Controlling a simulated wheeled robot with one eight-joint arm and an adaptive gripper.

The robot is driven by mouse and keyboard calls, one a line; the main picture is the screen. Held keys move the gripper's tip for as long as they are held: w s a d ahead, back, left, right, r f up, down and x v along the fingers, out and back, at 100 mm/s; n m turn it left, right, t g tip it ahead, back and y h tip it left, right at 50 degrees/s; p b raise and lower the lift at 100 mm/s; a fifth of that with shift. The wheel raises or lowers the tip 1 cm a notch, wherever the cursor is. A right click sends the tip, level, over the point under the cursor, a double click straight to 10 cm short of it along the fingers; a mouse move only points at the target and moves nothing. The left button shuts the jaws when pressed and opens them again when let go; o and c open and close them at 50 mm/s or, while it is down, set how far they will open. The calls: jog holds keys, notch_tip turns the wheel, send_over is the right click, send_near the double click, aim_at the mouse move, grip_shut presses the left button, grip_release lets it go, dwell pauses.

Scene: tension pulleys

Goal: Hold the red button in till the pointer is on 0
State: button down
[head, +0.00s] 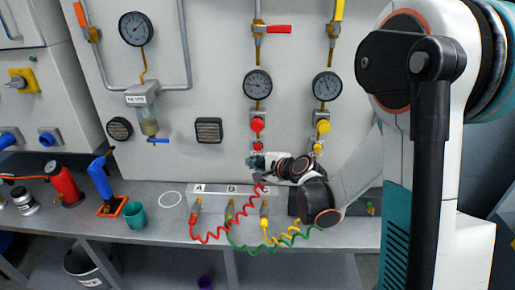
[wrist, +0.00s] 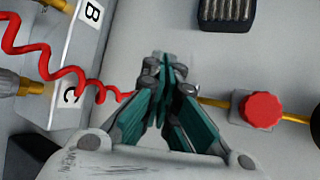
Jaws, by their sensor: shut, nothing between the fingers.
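The red button (head: 257,124) sits on a grey block on the wall panel, below a round dial gauge (head: 257,84). The gauge's pointer is too small to read with certainty. A second red part (head: 257,146) shows just under the button, close to my gripper. My gripper (head: 256,163) is below the button, in front of the panel. In the wrist view the red button (wrist: 262,110) is to the right of my gripper (wrist: 165,62), with a clear gap. The fingers are shut and empty, and they hide part of the yellow pipe leading to the button's block.
A yellow button (head: 323,126) and a second gauge (head: 327,86) are to the right. Coiled hoses, including the red one (head: 220,233), hang below by the A-B-C block; the red hose (wrist: 72,75) reaches behind my gripper. A teal cup (head: 135,216) stands on the bench.

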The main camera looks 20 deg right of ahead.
aim_at(256, 150)
jog(key=shift+w+d, duration=0.25)
jog(key=shift+w, duration=0.5)
jog(key=shift+w+d, duration=0.25)
jog(key=shift+w, duration=0.55)
jog(key=shift+w+d, duration=0.25)
jog(key=shift+w, duration=0.5)
jog(key=shift+w+d, duration=0.15)
jog(key=shift+w, duration=0.25)
jog(key=shift+w+d, duration=0.15)
jog(key=shift+w, duration=0.35)
dwell(4.8)
